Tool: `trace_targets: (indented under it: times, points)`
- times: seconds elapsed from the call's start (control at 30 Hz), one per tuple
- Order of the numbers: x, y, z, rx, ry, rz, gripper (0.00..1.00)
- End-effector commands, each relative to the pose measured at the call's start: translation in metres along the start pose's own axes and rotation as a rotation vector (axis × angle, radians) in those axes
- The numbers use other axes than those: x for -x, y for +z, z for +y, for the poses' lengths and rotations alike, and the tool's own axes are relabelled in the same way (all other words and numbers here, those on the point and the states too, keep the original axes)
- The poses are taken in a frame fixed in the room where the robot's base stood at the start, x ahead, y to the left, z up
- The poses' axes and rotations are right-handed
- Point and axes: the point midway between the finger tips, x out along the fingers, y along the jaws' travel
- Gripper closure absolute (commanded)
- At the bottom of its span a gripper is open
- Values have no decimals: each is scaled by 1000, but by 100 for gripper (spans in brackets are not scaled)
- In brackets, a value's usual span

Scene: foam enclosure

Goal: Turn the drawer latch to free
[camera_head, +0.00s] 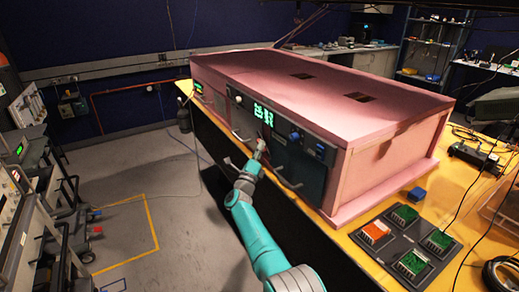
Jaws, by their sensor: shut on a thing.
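A long pink foam enclosure (375,133) stands on a yellow table, with dark panels set in its front face. The panel (290,158) nearest my arm has a green lit display (264,114), knobs and a curved handle (288,183). My gripper (260,147) is at the front of this panel, below the display, and looks closed on a small part there. The drawer latch cannot be told apart at this size; the gripper covers that spot. My teal arm reaches up from the bottom of the picture.
A dark tray (408,243) with green and orange blocks lies on the table (350,238) at the front right. A blue item (417,194) sits by the enclosure's corner. Another handle (240,137) juts out left of my gripper.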

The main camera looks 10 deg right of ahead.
Motion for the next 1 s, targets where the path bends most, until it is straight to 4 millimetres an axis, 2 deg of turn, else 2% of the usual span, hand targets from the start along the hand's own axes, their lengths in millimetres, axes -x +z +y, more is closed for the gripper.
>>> trace_targets:
  times: [0.4, 0.43, 0.5, 0.83, 1.0]
  points:
    - [1, -3, 1, -1, -1, 4, 100]
    - [1, -3, 1, -1, -1, 3, 76]
    - [1, -3, 1, -1, -1, 3, 62]
    - [2, -1, 1, -2, -2, 1, 62]
    - [12, -1, 1, -3, -2, 1, 62]
